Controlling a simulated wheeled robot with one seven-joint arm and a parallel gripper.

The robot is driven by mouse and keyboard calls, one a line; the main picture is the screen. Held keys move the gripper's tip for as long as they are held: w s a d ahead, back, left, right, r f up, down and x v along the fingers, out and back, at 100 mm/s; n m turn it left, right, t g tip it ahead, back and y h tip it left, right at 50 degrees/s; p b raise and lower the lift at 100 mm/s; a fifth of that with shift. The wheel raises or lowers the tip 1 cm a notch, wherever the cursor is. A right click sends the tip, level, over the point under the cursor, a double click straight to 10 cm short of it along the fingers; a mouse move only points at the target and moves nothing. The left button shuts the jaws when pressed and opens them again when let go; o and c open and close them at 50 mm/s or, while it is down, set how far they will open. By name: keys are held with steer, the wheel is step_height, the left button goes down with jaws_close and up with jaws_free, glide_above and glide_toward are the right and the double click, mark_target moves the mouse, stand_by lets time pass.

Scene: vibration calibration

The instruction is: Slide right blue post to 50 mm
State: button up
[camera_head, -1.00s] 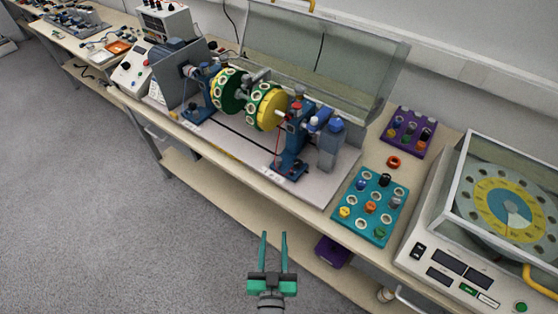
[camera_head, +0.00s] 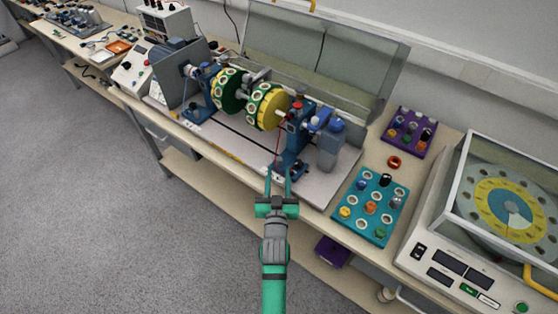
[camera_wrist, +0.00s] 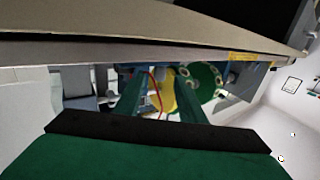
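The right blue post (camera_head: 294,140) stands upright on the rig's base plate, beside the yellow-faced disc (camera_head: 272,110), with a red wire in front of it. The left blue post (camera_head: 206,92) stands at the other end of the shaft. My gripper (camera_head: 278,174) is open, its two teal fingers apart, in front of the foot of the right post. I cannot tell whether it touches the post. In the wrist view the open fingers (camera_wrist: 158,92) frame the red wire and the yellow disc (camera_wrist: 168,92). The scale reading cannot be made out.
A teal tray of knobs (camera_head: 350,228) lies to the right, with a balance machine (camera_head: 440,250) beyond. A clear raised cover (camera_head: 345,60) stands behind the rig. Floor is free at left.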

mark_target(279, 164)
steer(key=shift+w+d, duration=0.1)
steer(key=shift+w, duration=2.95)
steer(key=shift+c, duration=0.2)
